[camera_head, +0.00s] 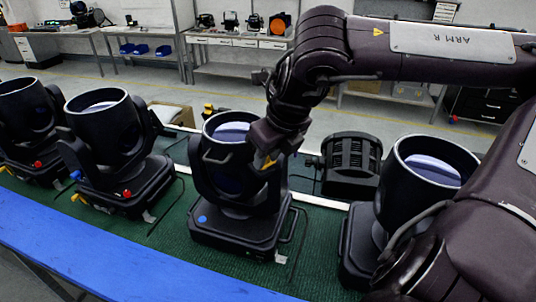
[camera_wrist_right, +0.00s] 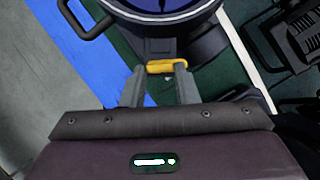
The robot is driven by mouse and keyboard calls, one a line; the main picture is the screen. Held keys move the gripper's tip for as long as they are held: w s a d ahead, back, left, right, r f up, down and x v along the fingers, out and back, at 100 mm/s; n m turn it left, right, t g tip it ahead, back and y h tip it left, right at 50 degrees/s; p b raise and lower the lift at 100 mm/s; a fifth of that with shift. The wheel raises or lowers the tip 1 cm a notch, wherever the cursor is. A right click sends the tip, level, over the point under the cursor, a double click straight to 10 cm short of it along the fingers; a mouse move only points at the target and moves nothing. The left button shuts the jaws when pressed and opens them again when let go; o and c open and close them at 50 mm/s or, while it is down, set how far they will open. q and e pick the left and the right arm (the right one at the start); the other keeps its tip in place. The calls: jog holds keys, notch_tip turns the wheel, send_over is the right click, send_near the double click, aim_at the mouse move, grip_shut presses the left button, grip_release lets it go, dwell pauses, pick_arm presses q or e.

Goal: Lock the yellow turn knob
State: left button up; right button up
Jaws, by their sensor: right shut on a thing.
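The yellow turn knob (camera_wrist_right: 166,66) sits at the side of a black par can (camera_head: 238,215) in the middle of the table. My right gripper (camera_wrist_right: 160,82) has one finger on each side of the knob and is shut on it. The rest of the knob there is hidden by the gripper. The can stands upright, its round mouth facing up. My left gripper is not in view.
More par cans stand left (camera_head: 115,145) and right (camera_head: 415,185) on the green mat (camera_head: 155,227), with red, blue and yellow knobs on the left ones. A black finned unit (camera_head: 350,165) lies behind. A blue strip (camera_head: 110,262) runs along the front edge.

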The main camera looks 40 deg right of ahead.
jog(key=n, duration=0.1)
jog(key=n+y, duration=0.1)
jog(key=n, duration=0.2)
jog(key=shift+d+y, duration=0.25)
jog(key=shift+y, duration=0.05)
jog(key=n, duration=0.1)
jog(key=n+y, duration=0.1)
jog(key=shift+w+d+r+n+g, duration=0.1)
jog(key=shift+d+n+g, duration=0.1)
jog(key=shift+n+g, duration=0.1)
jog(key=n+p, duration=0.1)
jog(key=n, duration=0.1)
jog(key=n+g+y+p, duration=0.1)
jog(key=n, duration=0.2)
jog(key=shift+w+d+n+g+p, duration=0.2)
jog(key=shift+n+g+p, duration=0.1)
jog(key=shift+w+d+n+g+y+p, duration=0.15)
jog(key=shift+n+g+y+p, duration=0.35)
jog(key=shift+n, duration=0.7)
jog(key=shift+w+n+g+p, duration=0.15)
jog(key=shift+n+g+p, duration=0.25)
jog(key=shift+n, duration=0.9)
jog(key=shift+o, duration=0.2)
jog(key=shift+c, duration=0.2)
jog(key=o, duration=1)
